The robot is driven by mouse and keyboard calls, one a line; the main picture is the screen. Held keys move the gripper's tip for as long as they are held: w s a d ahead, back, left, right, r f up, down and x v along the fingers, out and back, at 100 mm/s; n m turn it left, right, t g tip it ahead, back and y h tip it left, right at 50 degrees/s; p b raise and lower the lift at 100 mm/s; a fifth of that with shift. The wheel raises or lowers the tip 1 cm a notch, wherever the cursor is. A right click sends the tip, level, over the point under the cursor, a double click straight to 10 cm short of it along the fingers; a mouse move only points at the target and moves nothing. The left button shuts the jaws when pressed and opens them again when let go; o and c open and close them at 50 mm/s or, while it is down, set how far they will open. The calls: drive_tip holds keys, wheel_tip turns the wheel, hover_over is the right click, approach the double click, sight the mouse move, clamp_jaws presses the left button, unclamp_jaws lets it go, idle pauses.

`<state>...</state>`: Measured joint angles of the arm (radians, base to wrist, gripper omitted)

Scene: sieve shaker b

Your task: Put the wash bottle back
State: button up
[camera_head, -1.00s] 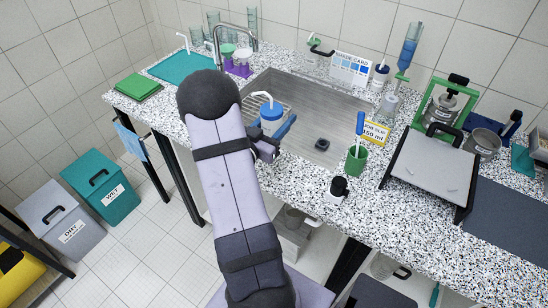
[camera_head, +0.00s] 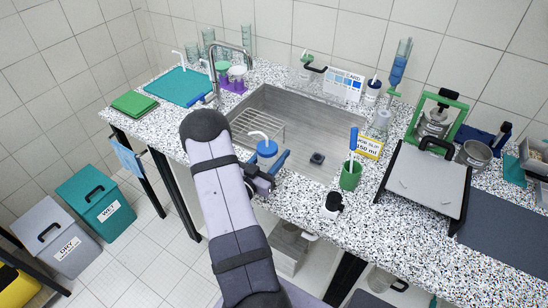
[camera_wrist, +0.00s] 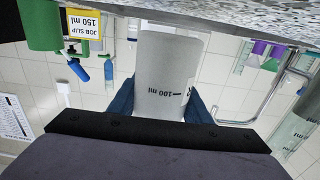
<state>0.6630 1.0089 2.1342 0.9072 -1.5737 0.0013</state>
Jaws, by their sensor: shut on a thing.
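The wash bottle has a blue cap (camera_head: 267,148) and a white bent spout. My gripper (camera_head: 264,180) is shut around its body, which is mostly hidden by the arm in the head view. In the wrist view, its translucent white body (camera_wrist: 168,75) with a "100 ml" mark stands between the dark blue fingers (camera_wrist: 160,103). In the head view, the bottle appears over the front left part of the sink (camera_head: 290,125), near the wire rack (camera_head: 258,125). Its exact height is hard to tell.
A yellow job slip (camera_head: 370,149) stands behind. A faucet (camera_head: 247,65) rises back left. A teal mat (camera_head: 180,88) and green cloth (camera_head: 134,103) lie left.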

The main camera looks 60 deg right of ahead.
drive_tip(key=shift+f, duration=1.1)
drive_tip(key=shift+f, duration=0.15)
drive_tip(key=o, duration=0.7)
drive_tip(key=shift+r+p, duration=0.25)
drive_tip(key=shift+p, duration=0.05)
drive_tip(key=a+b, duration=0.4)
drive_tip(key=a, duration=0.8)
drive_tip(key=shift+f, duration=0.1)
